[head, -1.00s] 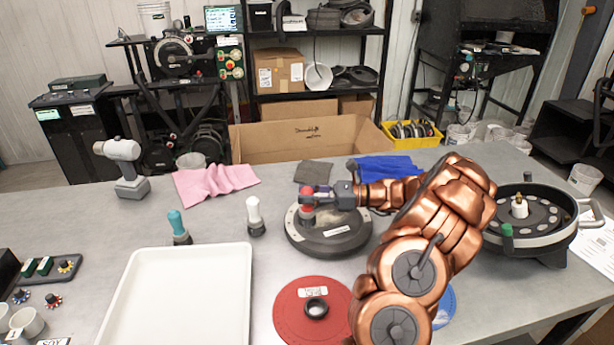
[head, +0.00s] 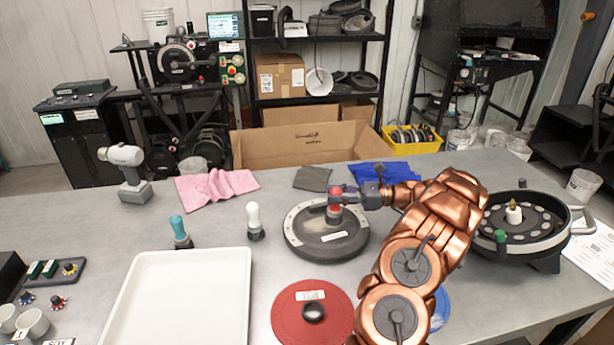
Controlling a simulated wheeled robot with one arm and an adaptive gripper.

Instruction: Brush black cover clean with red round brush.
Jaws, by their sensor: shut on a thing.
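The black cover (head: 322,248) is a dark round disc with a lighter rim section and a small label, lying on the grey table in the middle of the head view. My gripper (head: 338,199) comes in from the right over the cover. It is shut on the red round brush (head: 335,211), which has a red top and a dark lower part. The brush is upright over the right-centre part of the cover, and its bottom appears to be at the cover's surface. I cannot tell whether dirt is left on the cover.
A white tray (head: 141,316) lies front left, with a teal brush (head: 178,229) and a white brush (head: 254,219) behind it. A red disc (head: 287,324) lies in front of the cover. A seed meter (head: 538,255) stands at the right. Pink, grey and blue cloths lie behind.

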